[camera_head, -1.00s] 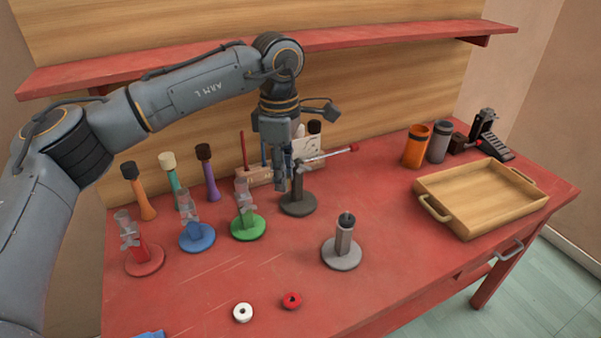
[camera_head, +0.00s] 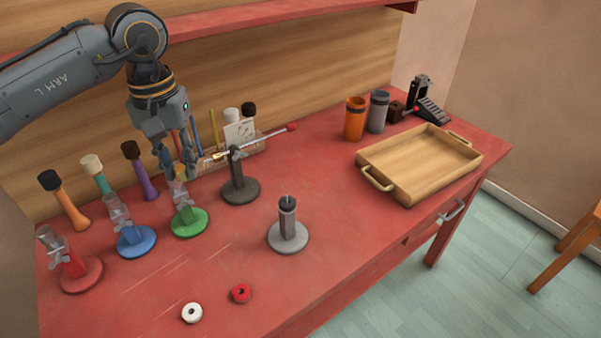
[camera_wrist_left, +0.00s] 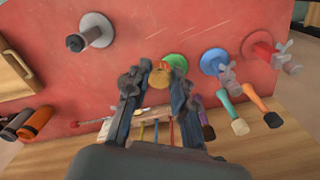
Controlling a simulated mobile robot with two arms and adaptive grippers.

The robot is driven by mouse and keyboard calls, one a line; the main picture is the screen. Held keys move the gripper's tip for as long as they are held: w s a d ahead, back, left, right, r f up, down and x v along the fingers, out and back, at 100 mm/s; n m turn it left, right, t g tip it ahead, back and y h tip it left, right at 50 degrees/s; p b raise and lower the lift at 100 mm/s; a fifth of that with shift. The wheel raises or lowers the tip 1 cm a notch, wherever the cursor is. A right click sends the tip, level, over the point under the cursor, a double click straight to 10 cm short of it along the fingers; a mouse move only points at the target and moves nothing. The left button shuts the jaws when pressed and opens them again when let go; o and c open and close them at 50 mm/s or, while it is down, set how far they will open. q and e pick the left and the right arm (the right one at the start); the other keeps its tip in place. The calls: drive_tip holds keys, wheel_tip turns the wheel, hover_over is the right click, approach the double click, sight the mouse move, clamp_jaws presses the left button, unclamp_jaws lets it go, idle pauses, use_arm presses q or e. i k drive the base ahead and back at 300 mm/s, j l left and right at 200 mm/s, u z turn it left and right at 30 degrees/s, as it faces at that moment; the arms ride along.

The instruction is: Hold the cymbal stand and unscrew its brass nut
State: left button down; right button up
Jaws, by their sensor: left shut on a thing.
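A grey stand (camera_head: 288,228) with a black collar and thin rod tip, apparently the cymbal stand, stands upright on a round base; it also shows in the left wrist view (camera_wrist_left: 96,32). My left gripper (camera_head: 178,170) points down, apart from it, over or just behind the green-based stand (camera_head: 188,222). In the left wrist view its fingers (camera_wrist_left: 158,82) are shut on a brass-coloured round piece (camera_wrist_left: 160,74), apparently the brass nut. The fingers hide part of it. I cannot tell whether it touches the green-based stand. My right gripper is not in view.
Blue (camera_head: 136,242) and red (camera_head: 82,275) based stands are at left. A dark stand (camera_head: 240,190) carries a red-tipped rod close to my gripper. White (camera_head: 192,313) and red (camera_head: 241,293) rings lie in front. A wooden tray (camera_head: 365,158) is at right. The front middle table is mostly clear.

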sight(288, 235)
drive_tip(key=i+l+u, duration=0.2)
drive_tip(key=i+l, duration=0.2)
drive_tip(key=l, duration=0.2)
drive_tip(key=i+l+u, duration=0.1)
drive_tip(key=l, duration=0.25)
drive_tip(key=i+l+u, duration=0.2)
drive_tip(key=i+l, duration=0.15)
drive_tip(key=l, duration=0.35)
drive_tip(key=i+l+u, duration=0.1)
drive_tip(key=l, duration=0.25)
